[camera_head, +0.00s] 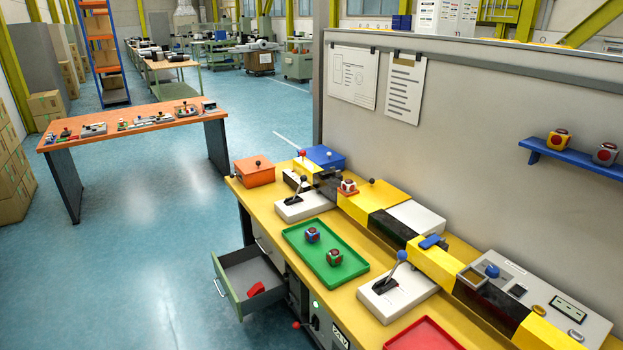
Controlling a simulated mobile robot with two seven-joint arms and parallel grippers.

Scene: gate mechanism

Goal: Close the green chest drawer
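A drawer with a green front panel (225,286) stands pulled out from the left side of the yellow-topped workbench (262,209). Its grey tray (250,272) is open at the top. A red object (256,289) lies inside it near the front. A pale handle shows on the outer face of the green front. Neither of my grippers is in view.
The bench holds a green tray (296,238) with two small cubes, levers, an orange box (254,171) and a yellow-and-black gate mechanism (395,227). A red-knobbed lever (297,325) sticks out below. The blue floor left of the drawer is clear.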

